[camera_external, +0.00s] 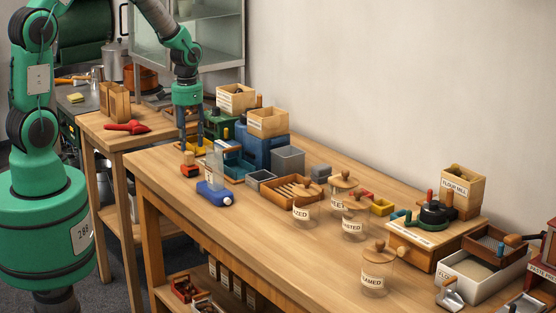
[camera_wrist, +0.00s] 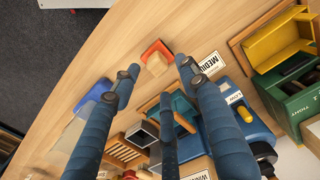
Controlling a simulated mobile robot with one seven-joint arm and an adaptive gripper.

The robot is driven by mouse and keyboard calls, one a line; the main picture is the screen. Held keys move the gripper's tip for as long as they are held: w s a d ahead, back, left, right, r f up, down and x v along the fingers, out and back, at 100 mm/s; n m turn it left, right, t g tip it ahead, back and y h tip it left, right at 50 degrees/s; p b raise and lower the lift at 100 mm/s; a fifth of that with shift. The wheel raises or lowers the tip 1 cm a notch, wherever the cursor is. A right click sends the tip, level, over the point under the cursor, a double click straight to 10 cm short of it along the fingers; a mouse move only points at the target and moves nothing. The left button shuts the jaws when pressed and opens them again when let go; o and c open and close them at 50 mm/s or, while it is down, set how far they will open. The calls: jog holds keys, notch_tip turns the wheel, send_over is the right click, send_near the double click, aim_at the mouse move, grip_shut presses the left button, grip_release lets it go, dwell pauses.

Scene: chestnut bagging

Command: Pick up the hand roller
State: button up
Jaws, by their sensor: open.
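My gripper (camera_external: 191,150) points down over the left end of the long wooden table, its dark blue fingers spread and empty. A small red-orange piece with a pale wooden block (camera_wrist: 156,58) lies on the table between the fingertips in the wrist view. It also shows just below the fingers in the external view as a red piece (camera_external: 190,172). I cannot tell for sure whether it is the hand roller. A blue tool with a white end (camera_external: 214,194) lies nearer the front edge; in the wrist view a finger partly covers its blue body (camera_wrist: 93,96).
A teal tray (camera_wrist: 181,108), blue machine (camera_external: 262,147) and green box (camera_wrist: 292,88) stand close beside the gripper. A slotted wooden tray (camera_external: 291,191) and labelled jars (camera_external: 376,270) are farther right. The front left table surface is mostly clear. A red tool (camera_external: 126,127) lies on the side table.

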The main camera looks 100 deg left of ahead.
aim_at(190, 152)
jog(key=shift+f, duration=0.1)
jog(key=shift+w+d+f+b, duration=0.1)
jog(key=shift+f+b, duration=0.45)
jog(key=shift+f, duration=1.95)
